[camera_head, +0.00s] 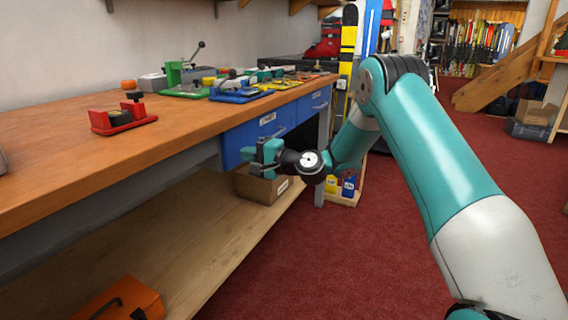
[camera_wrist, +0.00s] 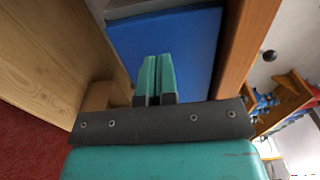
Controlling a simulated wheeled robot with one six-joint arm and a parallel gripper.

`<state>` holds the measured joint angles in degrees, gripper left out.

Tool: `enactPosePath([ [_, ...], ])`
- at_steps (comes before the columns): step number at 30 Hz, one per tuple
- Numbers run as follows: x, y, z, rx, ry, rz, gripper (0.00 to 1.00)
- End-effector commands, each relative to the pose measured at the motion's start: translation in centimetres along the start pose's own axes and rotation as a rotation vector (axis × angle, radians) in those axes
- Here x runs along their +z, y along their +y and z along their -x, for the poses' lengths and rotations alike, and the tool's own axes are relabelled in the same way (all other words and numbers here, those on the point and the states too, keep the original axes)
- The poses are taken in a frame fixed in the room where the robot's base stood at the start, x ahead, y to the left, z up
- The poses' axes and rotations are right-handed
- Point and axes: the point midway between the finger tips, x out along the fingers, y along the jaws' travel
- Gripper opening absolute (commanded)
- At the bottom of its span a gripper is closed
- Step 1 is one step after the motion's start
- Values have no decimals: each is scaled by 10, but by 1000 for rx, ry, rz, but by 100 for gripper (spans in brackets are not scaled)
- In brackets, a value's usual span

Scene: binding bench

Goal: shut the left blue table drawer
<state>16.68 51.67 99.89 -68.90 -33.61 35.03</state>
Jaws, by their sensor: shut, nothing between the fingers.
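The left blue drawer (camera_head: 240,137) is under the front edge of the workbench. Its front seems to stand slightly forward of the right blue drawer (camera_head: 314,104), but how far is hard to tell. Its blue front fills the middle of the wrist view (camera_wrist: 190,40). My gripper (camera_head: 249,153) is at the lower part of the left drawer's front, with its fingers toward it. In the wrist view the two teal fingers (camera_wrist: 155,78) are together and empty, over the blue panel. I cannot tell whether they touch it. My gripper hides part of the lower front.
The workbench top (camera_head: 60,150) overhangs above the drawers and carries a red clamp (camera_head: 122,117) and several binding jigs. A cardboard box (camera_head: 258,188) stands on the lower shelf (camera_head: 190,230), below my gripper. An orange toolbox (camera_head: 120,300) sits nearer. Red carpet (camera_head: 350,260) is open to the right.

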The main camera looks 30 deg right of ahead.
Motion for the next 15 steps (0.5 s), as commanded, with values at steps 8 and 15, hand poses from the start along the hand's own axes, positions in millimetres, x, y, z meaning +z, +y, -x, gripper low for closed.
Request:
enactPosePath([
  [8,0,0,65,5,-2,-12,0],
  [15,-1,2,103,3,-2,-10,0],
])
